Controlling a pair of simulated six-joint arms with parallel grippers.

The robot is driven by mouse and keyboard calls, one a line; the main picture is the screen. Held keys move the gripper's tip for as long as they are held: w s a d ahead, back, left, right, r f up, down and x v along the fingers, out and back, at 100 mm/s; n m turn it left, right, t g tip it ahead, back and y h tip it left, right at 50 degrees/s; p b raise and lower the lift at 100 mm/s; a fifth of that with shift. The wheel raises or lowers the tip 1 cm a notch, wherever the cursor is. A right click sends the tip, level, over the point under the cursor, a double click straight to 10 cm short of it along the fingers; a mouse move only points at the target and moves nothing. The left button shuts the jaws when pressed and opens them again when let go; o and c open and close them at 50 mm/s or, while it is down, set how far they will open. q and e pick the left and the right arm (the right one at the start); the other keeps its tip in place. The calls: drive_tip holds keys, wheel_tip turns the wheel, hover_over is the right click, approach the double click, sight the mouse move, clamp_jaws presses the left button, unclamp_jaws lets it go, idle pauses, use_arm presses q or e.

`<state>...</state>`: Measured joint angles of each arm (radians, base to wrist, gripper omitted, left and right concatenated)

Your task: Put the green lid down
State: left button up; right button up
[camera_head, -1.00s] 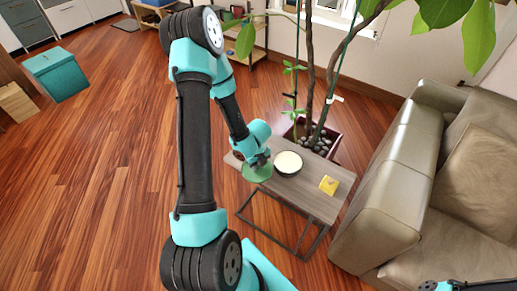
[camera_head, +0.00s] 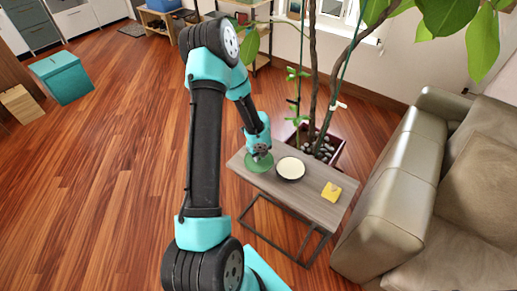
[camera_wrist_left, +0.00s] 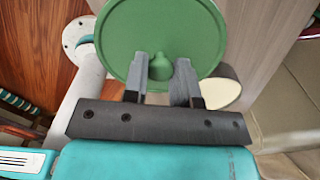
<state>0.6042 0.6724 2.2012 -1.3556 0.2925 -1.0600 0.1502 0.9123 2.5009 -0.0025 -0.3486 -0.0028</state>
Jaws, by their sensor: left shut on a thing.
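The green lid (camera_head: 254,166) is at the left end of the small grey-brown table (camera_head: 312,207), beside a dark round pot (camera_head: 291,169) with a cream inside. My left gripper (camera_head: 259,157) is above the lid and shut on its knob. In the left wrist view the two fingers of the left gripper (camera_wrist_left: 166,78) stand on either side of the knob of the lid (camera_wrist_left: 190,30). The pot (camera_wrist_left: 222,90) is partly hidden behind the lid and a finger there. I cannot tell whether the lid touches the tabletop. My right gripper is not in view.
A yellow block-like thing (camera_head: 331,191) lies on the table's right part. A potted plant (camera_head: 324,148) stands behind the table, and a beige sofa (camera_head: 393,205) is close on the right. A teal box (camera_head: 63,79) is far left. Open wooden floor lies left.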

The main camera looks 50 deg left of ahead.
use_arm(q)
drive_tip(key=shift+w+a+f, duration=0.2)
drive_tip(key=shift+w+a, duration=1.1)
drive_tip(key=shift+a, duration=0.15)
drive_tip(key=shift+w+a+f, duration=0.15)
drive_tip(key=shift+w+a, duration=1.1)
drive_tip(key=shift+a, duration=0.2)
drive_tip(key=shift+f, duration=1.75)
drive_tip(key=shift+f, duration=0.15)
drive_tip(key=o, duration=0.9)
wheel_tip(320, 180, up, 12)
